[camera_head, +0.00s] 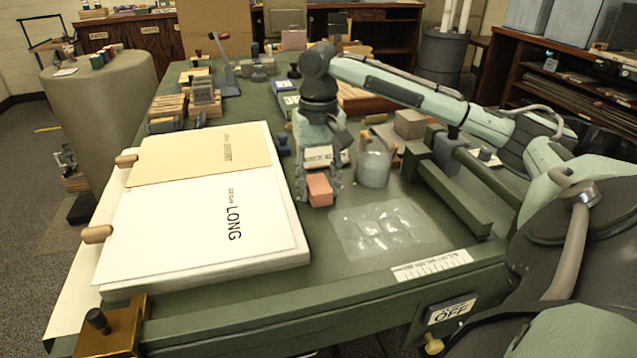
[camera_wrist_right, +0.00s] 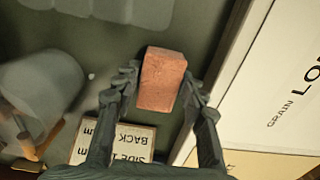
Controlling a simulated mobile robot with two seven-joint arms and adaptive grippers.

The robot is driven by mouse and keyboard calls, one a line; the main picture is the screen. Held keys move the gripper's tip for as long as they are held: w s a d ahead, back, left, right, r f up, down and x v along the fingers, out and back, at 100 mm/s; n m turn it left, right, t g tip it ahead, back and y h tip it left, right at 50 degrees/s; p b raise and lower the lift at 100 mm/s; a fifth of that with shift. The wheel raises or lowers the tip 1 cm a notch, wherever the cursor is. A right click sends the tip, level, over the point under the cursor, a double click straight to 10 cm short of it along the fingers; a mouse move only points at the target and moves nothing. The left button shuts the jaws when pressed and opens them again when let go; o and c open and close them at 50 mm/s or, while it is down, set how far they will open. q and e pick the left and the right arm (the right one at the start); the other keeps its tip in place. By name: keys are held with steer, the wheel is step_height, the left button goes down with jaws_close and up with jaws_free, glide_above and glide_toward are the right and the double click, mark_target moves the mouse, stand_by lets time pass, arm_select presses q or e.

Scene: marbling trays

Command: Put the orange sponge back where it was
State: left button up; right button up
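The orange sponge (camera_head: 320,190) is a small block between the two fingertips of my right gripper (camera_head: 319,183), over the green table near the large white sheet. In the right wrist view the sponge (camera_wrist_right: 162,80) sits between the fingertips of the right gripper (camera_wrist_right: 163,84), slightly turned against them. The fingers are close to its sides; I cannot tell whether both touch it, or whether it rests on the table. My left gripper is not in view.
White and tan paper sheets (camera_head: 215,215) lie left of the gripper. A translucent jar (camera_head: 374,165) stands close on its right. A clear moulded tray (camera_head: 385,230) lies to the front right. Bare table shows between sheets and tray.

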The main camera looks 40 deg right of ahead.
mark_target(319, 184)
steer(key=shift+o, duration=1.4)
steer(key=shift+r, duration=0.1)
step_height(319, 184, up, 12)
